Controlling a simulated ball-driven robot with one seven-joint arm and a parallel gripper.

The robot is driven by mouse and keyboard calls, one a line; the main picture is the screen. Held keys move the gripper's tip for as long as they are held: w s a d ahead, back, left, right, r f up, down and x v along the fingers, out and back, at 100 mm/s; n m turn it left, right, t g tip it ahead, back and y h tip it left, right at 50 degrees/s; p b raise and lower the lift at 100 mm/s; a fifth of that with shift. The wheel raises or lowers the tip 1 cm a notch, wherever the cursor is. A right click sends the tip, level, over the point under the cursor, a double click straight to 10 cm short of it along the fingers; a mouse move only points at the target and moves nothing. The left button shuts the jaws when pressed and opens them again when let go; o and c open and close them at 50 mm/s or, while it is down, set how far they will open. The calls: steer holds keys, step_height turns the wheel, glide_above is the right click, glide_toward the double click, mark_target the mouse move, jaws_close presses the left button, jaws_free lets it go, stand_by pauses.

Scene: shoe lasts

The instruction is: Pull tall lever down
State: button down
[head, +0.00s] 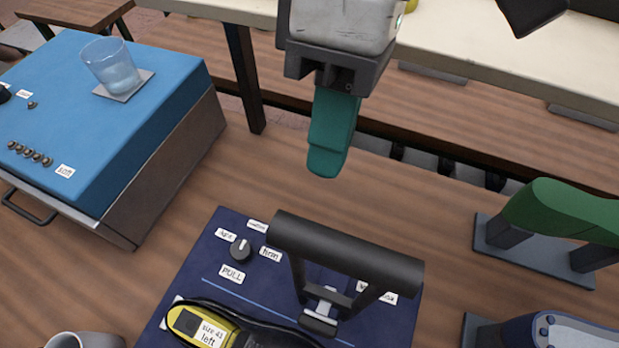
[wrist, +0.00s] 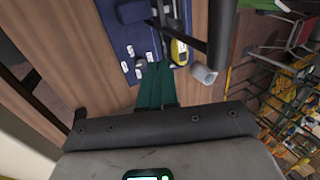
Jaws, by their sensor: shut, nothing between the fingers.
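The tall lever (head: 345,250) is a thick black crossbar on two dark arms. It stands raised above a dark blue panel (head: 222,222) in the head view. My gripper (head: 326,172) has teal fingers pressed together, pointing down, with nothing between them. In the head view the fingertips appear above the crossbar and apart from it. In the wrist view the shut fingers (wrist: 155,68) show over the panel, and the lever's dark bar (wrist: 221,40) appears to the right of them, apart. The base of the lever is partly hidden by its bar in the head view.
A black shoe with a yellow end (head: 188,320) lies on the panel near a knob (head: 241,249) and labels. A blue-topped box (head: 130,130) carrying a glass (head: 112,66) stands left. A green shoe last (head: 560,210) stands right. A grey mug (head: 85,340) is at lower left.

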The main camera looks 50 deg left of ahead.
steer(key=shift+s+d+f+p, duration=0.1)
steer(key=shift+s+d+f, duration=0.15)
steer(key=shift+s, duration=0.45)
steer(key=shift+s+d+f+p, duration=0.15)
steer(key=shift+s+d, duration=0.25)
steer(key=shift+s, duration=0.25)
steer(key=shift+s+d+f+p, duration=0.15)
steer(key=shift+s+d, duration=0.15)
steer(key=shift+s, duration=0.4)
steer(key=shift+s, duration=0.1)
